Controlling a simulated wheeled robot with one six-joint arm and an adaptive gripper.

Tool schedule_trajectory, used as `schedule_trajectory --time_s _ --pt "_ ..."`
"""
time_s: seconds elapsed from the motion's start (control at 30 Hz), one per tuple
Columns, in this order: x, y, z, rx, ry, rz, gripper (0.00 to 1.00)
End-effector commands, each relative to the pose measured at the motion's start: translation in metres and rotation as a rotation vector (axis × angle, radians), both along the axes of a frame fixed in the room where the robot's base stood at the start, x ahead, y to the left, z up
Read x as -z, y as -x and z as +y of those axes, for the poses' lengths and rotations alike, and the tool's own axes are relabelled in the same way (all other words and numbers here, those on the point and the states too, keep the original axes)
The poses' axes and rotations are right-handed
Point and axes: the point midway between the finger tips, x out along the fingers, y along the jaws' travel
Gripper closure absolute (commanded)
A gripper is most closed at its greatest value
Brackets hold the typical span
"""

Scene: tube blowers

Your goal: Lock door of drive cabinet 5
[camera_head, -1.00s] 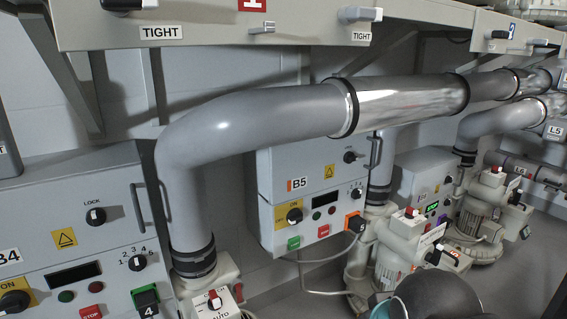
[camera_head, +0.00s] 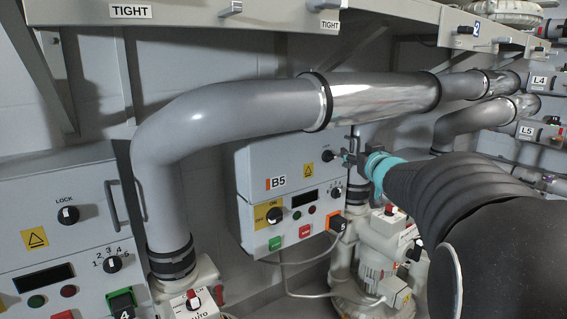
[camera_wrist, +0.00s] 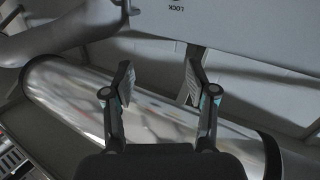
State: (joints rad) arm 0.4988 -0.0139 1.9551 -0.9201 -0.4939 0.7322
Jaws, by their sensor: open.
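The drive cabinet marked B5 (camera_head: 288,182) is a grey box below the silver pipe, with its front door flush in its frame as far as I can see. Its dark lock knob (camera_head: 327,156) sits at the upper right of the door. My gripper (camera_head: 346,157) is beside the knob, just to its right in the head view, and its fingertips are small there. In the wrist view my gripper (camera_wrist: 159,82) is open, with nothing between the pads.
The shiny pipe (camera_head: 380,98) runs above and close to the arm; it also crosses the wrist view (camera_wrist: 165,125). A blower (camera_head: 382,245) stands below right.

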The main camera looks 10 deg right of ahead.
Motion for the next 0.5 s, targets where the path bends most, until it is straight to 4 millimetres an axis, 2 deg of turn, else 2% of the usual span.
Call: schedule_trajectory --time_s 0.03,0.2,0.33,0.5 --pt "0.011 -0.012 -0.015 -0.049 -0.005 -0.02 0.43" --pt "0.037 -0.032 -0.039 -0.252 -0.042 -0.057 0.43" --pt "0.058 -0.032 -0.05 -0.371 -0.078 -0.05 0.43" --pt "0.071 -0.03 -0.055 -0.448 -0.108 -0.039 0.43"
